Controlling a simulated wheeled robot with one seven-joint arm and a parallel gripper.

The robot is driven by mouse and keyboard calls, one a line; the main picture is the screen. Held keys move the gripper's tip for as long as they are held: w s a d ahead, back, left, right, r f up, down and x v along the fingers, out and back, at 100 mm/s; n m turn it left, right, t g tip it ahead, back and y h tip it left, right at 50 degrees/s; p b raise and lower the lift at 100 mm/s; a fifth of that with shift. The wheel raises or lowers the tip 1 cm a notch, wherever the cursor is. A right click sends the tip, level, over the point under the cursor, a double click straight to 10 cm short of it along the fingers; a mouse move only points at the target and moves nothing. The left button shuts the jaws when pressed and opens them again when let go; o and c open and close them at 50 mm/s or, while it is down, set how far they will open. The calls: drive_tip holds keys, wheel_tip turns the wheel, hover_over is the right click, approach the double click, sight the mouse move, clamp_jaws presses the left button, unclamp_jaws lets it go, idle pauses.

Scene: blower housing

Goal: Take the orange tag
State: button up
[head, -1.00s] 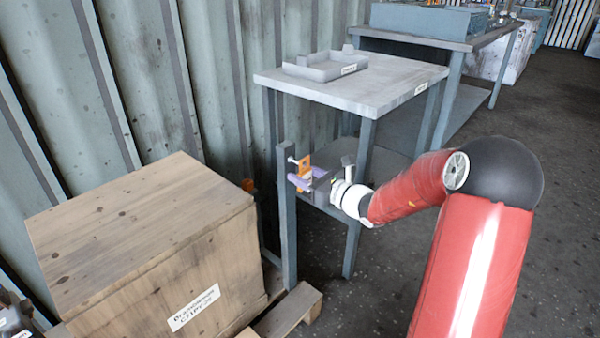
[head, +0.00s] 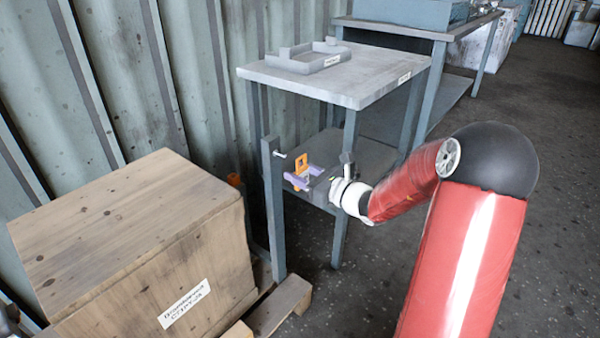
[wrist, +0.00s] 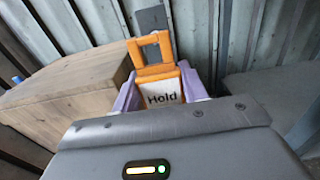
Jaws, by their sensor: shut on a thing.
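The orange tag (head: 301,167) has a square loop at its top and a white label reading "Hold", which shows in the wrist view (wrist: 163,94). My gripper (head: 306,177) is shut on the tag, with one purple finger on each side of it in the wrist view (wrist: 160,88). The tag is upright in the air. In the head view a small gap shows between the tag and the pale peg (head: 280,155) near the top of a grey post (head: 274,215).
A wooden crate (head: 120,225) on a pallet (head: 280,303) stands left of the post. A grey table (head: 370,80) with a shallow tray (head: 308,58) stands behind my gripper. A corrugated wall runs behind. Floor at right is clear.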

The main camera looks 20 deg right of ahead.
drive_tip(key=p+v, duration=0.1)
drive_tip(key=v, duration=0.6)
drive_tip(key=shift+s+d, duration=0.2)
drive_tip(key=shift+s, duration=0.1)
